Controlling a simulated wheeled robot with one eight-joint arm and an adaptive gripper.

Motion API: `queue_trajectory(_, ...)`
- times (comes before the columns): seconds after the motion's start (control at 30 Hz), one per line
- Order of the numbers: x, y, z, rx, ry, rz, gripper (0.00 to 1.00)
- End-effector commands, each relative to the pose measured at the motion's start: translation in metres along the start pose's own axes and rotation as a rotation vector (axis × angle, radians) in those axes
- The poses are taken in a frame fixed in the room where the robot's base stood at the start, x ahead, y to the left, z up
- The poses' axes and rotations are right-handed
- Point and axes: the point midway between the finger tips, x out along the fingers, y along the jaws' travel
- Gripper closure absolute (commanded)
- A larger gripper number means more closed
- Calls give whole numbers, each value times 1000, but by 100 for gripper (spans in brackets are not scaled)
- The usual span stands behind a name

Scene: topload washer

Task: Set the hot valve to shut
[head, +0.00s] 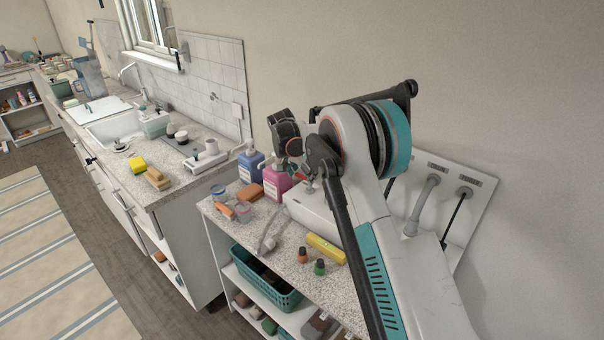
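My arm fills the middle and right of the head view, and my gripper (292,160) is at its far end, dark and partly hidden by my own wrist. It is above the back of the speckled counter, close to the wall. I cannot tell whether its fingers are open or shut. A small reddish thing (310,187) shows just below it; I cannot tell if it is the hot valve. A white wall panel (452,218) with labels is at right, behind my arm. My arm hides part of it, and no valve handle can be clearly made out.
A grey hose (420,208) and a black cord (456,215) come from the panel. The near counter (285,272) holds a blue bottle (250,166), a pink bottle (275,182), a yellow block (325,249) and small bottles. A teal basket (262,285) sits below. Open floor lies left.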

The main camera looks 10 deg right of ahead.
Motion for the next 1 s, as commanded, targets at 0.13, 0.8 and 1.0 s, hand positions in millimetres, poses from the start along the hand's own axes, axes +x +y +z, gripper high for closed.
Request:
queue_trajectory(0.13,0,0,0,-1,0,0,15)
queue_trajectory(0.8,-54,0,0,-3,0,0,15)
queue_trajectory(1.0,-92,0,0,-2,1,0,15)
